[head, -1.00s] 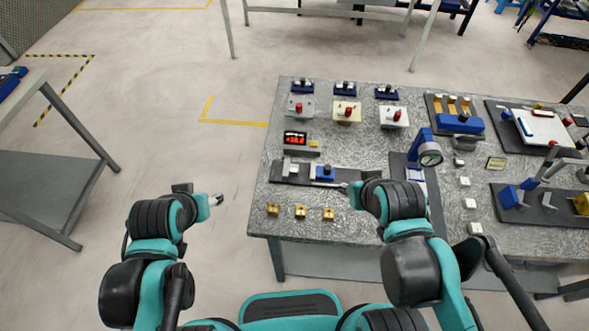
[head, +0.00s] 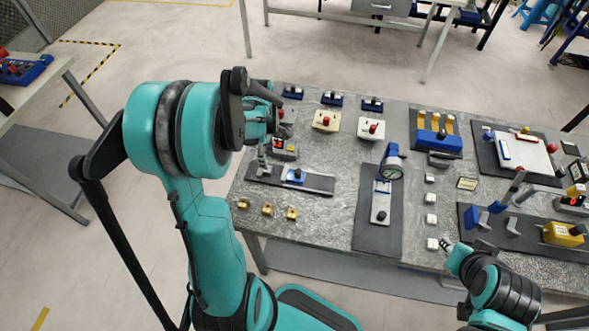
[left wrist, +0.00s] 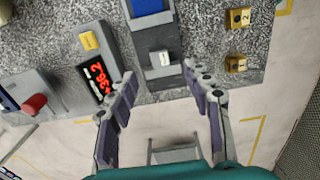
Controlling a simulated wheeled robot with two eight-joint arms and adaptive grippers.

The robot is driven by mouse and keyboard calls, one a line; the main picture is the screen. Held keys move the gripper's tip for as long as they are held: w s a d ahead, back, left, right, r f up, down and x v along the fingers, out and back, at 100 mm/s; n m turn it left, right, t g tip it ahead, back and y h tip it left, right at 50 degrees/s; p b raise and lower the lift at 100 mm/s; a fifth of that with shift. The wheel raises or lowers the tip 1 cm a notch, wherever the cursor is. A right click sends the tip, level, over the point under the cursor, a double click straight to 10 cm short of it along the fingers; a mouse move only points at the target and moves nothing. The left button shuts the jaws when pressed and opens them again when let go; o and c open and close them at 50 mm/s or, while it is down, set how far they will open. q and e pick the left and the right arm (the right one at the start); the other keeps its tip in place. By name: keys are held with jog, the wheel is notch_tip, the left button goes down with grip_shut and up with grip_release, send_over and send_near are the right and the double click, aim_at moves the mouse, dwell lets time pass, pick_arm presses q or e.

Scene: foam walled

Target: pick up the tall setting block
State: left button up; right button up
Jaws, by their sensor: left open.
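A small light grey block (left wrist: 161,59) stands on the near end of a dark strip (left wrist: 158,83) in the left wrist view. It looks like the setting block, but nothing there names it. My left gripper (left wrist: 160,80) is open, with its fingertips to either side of the block's line and apart from it. In the head view my left gripper (head: 263,160) is over the left end of the dark strip (head: 318,184), and the arm and hand hide that end. My right gripper (head: 446,246) is at the table's front, by a small white block (head: 432,244); its jaws are too small to read.
A blue block (head: 294,176) is on the same strip. A red-digit display (left wrist: 97,77) stands beside it. Several brass blocks (head: 267,209) line the table's front left. Bare tabletop (head: 345,160) separates strip and gauge.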

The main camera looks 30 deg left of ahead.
aim_at(268, 171)
pick_arm(q)
jog(key=f+b, duration=0.2)
jog(key=f, duration=0.6)
jog(key=shift+a+b, duration=0.2)
jog(key=shift+b, duration=0.1)
jog(key=shift+r, duration=0.1)
grip_shut()
